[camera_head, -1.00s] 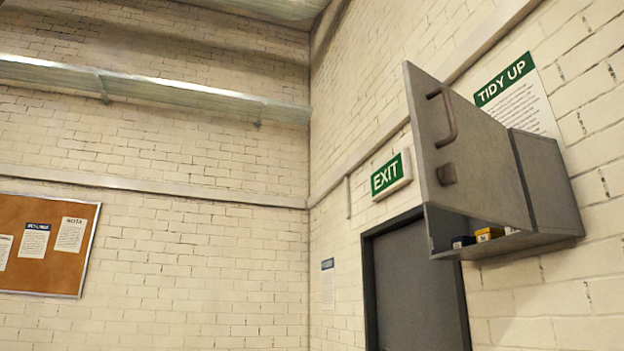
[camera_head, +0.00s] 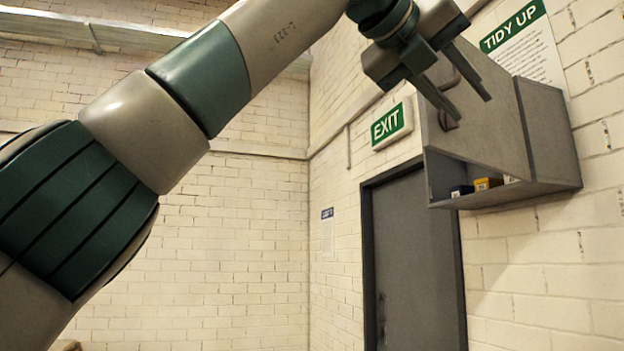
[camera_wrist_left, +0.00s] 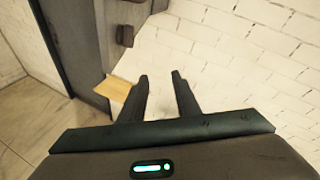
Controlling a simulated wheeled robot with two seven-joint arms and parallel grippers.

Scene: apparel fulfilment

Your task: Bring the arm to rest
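My left arm crosses the head view from the lower left to the top. Its gripper (camera_head: 472,107) is in front of the raised door of a grey wall cabinet (camera_head: 550,130), and its two fingers are apart with nothing between them. I cannot tell whether they touch the door. The left wrist view also shows the open, empty fingers (camera_wrist_left: 160,77) against the white brick wall. The cabinet's door (camera_head: 500,130) stands open upward, its handle partly hidden by the gripper. A dark blue box (camera_head: 461,191) and a yellow box (camera_head: 487,184) sit inside. My right gripper is out of view.
A dark grey door (camera_head: 412,260) stands below the green EXIT sign (camera_head: 390,126). A TIDY UP poster (camera_head: 525,45) hangs behind the cabinet. In the left wrist view a tan flat piece (camera_wrist_left: 115,88) shows beside the fingers. The space below the cabinet looks clear.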

